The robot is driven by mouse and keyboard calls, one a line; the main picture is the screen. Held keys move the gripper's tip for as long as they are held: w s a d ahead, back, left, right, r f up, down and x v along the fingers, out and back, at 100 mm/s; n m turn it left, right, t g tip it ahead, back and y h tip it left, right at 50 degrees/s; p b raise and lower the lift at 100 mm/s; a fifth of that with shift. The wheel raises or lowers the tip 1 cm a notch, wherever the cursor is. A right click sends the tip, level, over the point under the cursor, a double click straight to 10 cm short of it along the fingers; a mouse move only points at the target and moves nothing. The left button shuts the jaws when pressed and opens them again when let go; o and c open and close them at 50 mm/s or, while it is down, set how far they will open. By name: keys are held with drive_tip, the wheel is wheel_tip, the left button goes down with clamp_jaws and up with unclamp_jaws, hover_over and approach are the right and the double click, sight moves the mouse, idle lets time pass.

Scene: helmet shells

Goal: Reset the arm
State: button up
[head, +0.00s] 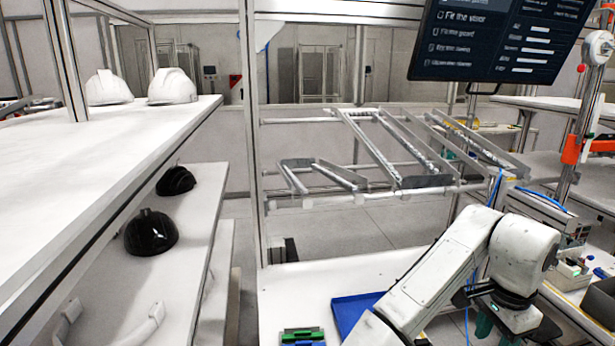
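My white arm (452,262) rises from the bottom edge of the head view, bends at an elbow at right and turns downward. My gripper (508,322) hangs below it at the lower right, with dark parts and teal-green pieces showing. Its fingertips are partly hidden by the arm and cut off near the bottom edge, so I cannot tell whether it is open or shut, or whether it holds anything.
White helmets (173,87) stand on the upper left shelf (110,150); black helmets (151,232) sit on the shelf below. A blue tray (352,308) and green-blue parts (302,337) lie on the white bench (290,290) beside my arm. A metal rack (395,150) and screen (490,40) stand behind.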

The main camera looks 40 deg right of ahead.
drive_tip(key=w+a+f+n+t+h, duration=0.1)
drive_tip(key=w+a+f+n+h, duration=0.25)
drive_tip(key=n, duration=0.55)
drive_tip(key=w+a+f+n+t, duration=0.1)
drive_tip(key=w+a+f+n, duration=0.2)
drive_tip(key=a+f+n, duration=0.35)
drive_tip(key=s+a+f+n+y, duration=0.2)
drive_tip(key=s+a+f+n, duration=0.1)
drive_tip(key=a, duration=0.5)
drive_tip(key=s+a+f+n+y, duration=0.2)
drive_tip(key=s+a+f+n, duration=0.2)
drive_tip(key=a+f, duration=0.4)
drive_tip(key=shift+a+f+n+g, duration=0.2)
drive_tip(key=shift+n+g, duration=0.2)
drive_tip(key=shift+n, duration=0.15)
